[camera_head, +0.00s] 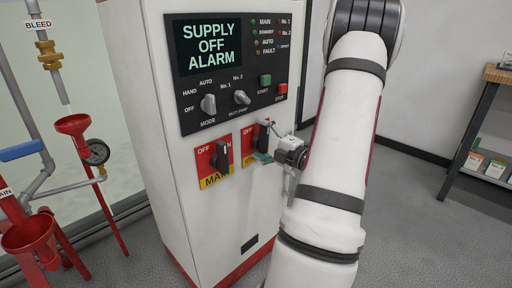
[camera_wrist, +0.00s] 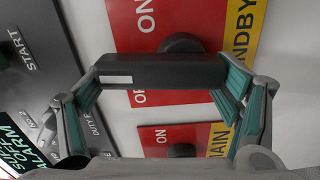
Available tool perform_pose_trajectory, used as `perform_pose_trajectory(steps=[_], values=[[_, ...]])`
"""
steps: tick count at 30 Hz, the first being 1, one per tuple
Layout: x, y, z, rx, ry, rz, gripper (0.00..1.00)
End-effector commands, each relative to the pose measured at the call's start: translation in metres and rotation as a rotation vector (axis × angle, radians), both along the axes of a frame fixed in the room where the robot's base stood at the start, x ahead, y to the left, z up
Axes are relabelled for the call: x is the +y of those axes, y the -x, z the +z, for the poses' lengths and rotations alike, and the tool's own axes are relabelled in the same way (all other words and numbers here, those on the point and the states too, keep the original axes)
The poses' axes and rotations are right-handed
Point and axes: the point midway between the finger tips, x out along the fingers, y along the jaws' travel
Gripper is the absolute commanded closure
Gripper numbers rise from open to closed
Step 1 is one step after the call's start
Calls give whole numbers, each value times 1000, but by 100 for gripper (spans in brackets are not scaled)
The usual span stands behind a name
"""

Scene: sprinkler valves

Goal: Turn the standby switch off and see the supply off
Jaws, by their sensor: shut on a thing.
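The standby switch handle (camera_head: 263,134) is black, on a red and yellow plate low on the white cabinet's front. In the head view it stands about upright, partly hidden by my gripper (camera_head: 270,156). In the wrist view the handle (camera_wrist: 165,71) lies nearly level across the picture, its two ends between the green pads of my gripper (camera_wrist: 160,80). "ON" on the standby plate (camera_wrist: 185,15) reads clearly above the handle; "OFF" below is partly covered. The cabinet display (camera_head: 209,45) reads "SUPPLY OFF ALARM".
The similar main switch (camera_head: 221,155) is close by on the left, its handle upright. Above are a mode knob (camera_head: 208,104), a duty pump knob (camera_head: 242,97) and start and stop buttons. Red pipework (camera_head: 74,127) stands left. A shelf (camera_head: 490,110) is far right.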

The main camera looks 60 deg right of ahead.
Motion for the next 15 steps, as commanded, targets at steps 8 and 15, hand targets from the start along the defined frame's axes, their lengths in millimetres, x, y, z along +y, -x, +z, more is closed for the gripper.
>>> perform_pose_trajectory(steps=[8,15], values=[[2,5,-2,21,86,0,67],[2,5,-2,26,107,0,67]])
